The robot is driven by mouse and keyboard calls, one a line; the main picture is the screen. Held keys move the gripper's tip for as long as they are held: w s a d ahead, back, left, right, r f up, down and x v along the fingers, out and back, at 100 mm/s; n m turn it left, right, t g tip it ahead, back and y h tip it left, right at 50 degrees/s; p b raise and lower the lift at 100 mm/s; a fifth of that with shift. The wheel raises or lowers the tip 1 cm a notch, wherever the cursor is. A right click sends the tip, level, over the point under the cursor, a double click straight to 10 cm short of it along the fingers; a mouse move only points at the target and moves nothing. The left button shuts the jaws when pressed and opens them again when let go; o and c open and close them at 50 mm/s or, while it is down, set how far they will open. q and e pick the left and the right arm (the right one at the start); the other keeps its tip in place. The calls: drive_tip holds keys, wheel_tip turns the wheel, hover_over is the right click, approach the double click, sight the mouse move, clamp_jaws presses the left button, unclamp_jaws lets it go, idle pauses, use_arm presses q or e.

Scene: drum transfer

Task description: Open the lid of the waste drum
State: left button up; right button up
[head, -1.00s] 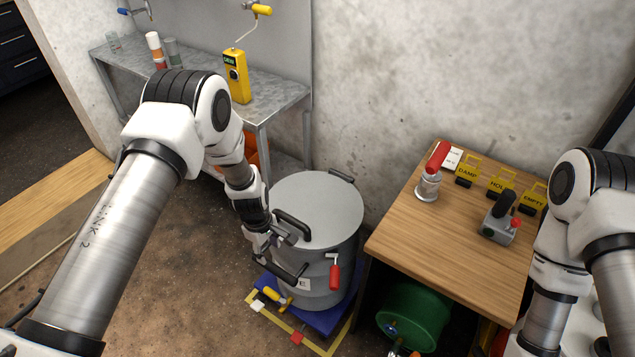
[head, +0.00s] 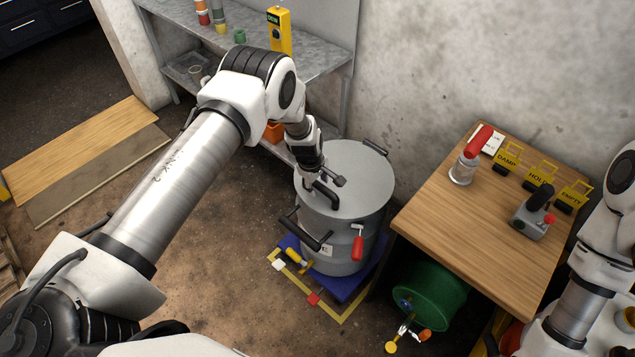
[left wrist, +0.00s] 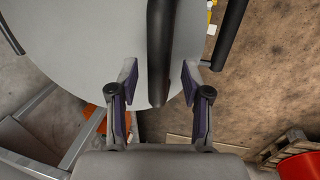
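The grey waste drum (head: 340,228) stands upright with its round lid (head: 352,165) lying flat on top. A black bar handle (head: 322,196) is on the lid. A red-gripped lever (head: 357,247) hangs at the drum's front side. My left gripper (head: 325,184) is at the lid handle. In the left wrist view the open fingers (left wrist: 158,82) are on either side of the black handle (left wrist: 160,45), with small gaps visible. My right arm shows at the right edge, but its gripper does not.
The drum stands on a blue base (head: 345,287) by yellow floor tape. A wooden table (head: 455,225) is close on its right, with a green drum (head: 435,295) below. A metal bench (head: 330,55) stands behind left.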

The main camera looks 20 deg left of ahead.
use_arm(q)
drive_tip(key=shift+w+f, duration=0.1)
clamp_jaws()
drive_tip(key=w+d+r, duration=0.1)
drive_tip(key=w+r, duration=0.3)
drive_tip(key=r, duration=0.4)
drive_tip(key=w+d+r, duration=0.2)
drive_tip(key=w+r, duration=0.2)
drive_tip(key=r, duration=0.4)
drive_tip(key=shift+w+d+b, duration=0.15)
drive_tip(key=shift+w+b, duration=0.2)
drive_tip(key=shift+b, duration=0.1)
